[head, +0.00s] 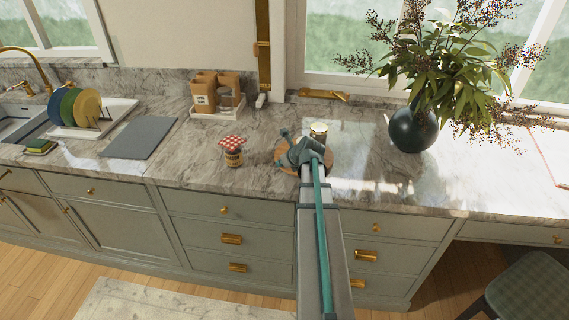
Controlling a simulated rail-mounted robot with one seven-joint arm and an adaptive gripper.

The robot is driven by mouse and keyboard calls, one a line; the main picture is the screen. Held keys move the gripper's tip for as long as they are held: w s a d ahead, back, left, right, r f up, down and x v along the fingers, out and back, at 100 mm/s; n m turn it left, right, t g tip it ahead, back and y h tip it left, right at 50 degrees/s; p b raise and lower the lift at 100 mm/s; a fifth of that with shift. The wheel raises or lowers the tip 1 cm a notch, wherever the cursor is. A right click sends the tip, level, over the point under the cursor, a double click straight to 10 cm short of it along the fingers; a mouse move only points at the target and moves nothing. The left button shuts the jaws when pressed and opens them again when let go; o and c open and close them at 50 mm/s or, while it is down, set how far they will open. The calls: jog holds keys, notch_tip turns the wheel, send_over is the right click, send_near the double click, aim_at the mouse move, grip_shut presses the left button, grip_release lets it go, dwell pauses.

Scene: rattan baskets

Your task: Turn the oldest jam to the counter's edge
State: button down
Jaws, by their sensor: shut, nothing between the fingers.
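A round wooden board (281,157), possibly a turntable, lies on the marble counter (190,165) and is partly hidden by my arm. A jar with a pale gold lid (318,131) stands on its far side, its lower part hidden by my arm. A jam jar with a red-and-white checked lid (232,152) stands upright on the counter left of the board, apart from it. My gripper (287,137) is over the board, left of the gold-lidded jar, shut and empty. Its fingertips are small and partly hidden. No label dates can be read.
A dark vase with foliage (412,130) stands to the right. A white tray with brown containers (208,113) is at the back left, with a grey mat (140,138) and a plate rack (112,123) further left. Counter in front of the checked-lid jar is clear.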

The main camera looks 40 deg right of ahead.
jog(key=shift+w, duration=0.6)
dwell(0.4)
